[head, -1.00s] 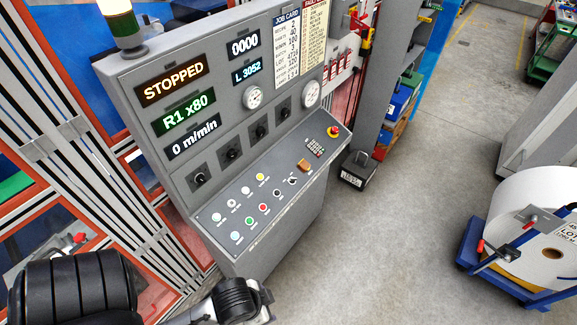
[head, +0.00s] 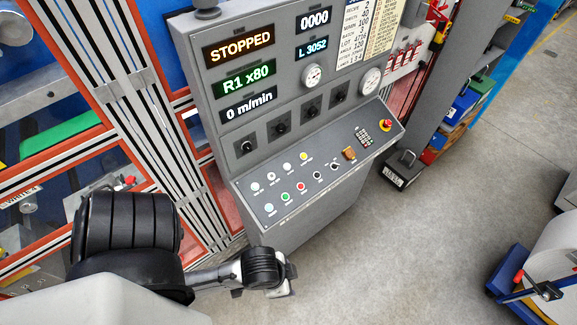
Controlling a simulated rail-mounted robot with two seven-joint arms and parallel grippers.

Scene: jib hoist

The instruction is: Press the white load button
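The grey control console (head: 310,212) stands in the middle of the head view. Its sloped panel carries several whitish buttons: one at the left (head: 255,186), one beside it (head: 271,176), another further right (head: 287,167), and one at the front left (head: 268,208). Their labels are too small to read, so I cannot tell which is the load button. My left arm comes in from the lower left, and its gripper end (head: 287,279) is below and in front of the panel, apart from the buttons. Its fingers cannot be made out. My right gripper is out of view.
The panel also has yellow (head: 304,156), green (head: 285,197) and red (head: 301,187) buttons and a red emergency stop (head: 358,125). The display (head: 239,46) reads STOPPED. A blue cart with a white roll (head: 553,262) stands at right. Floor between is clear.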

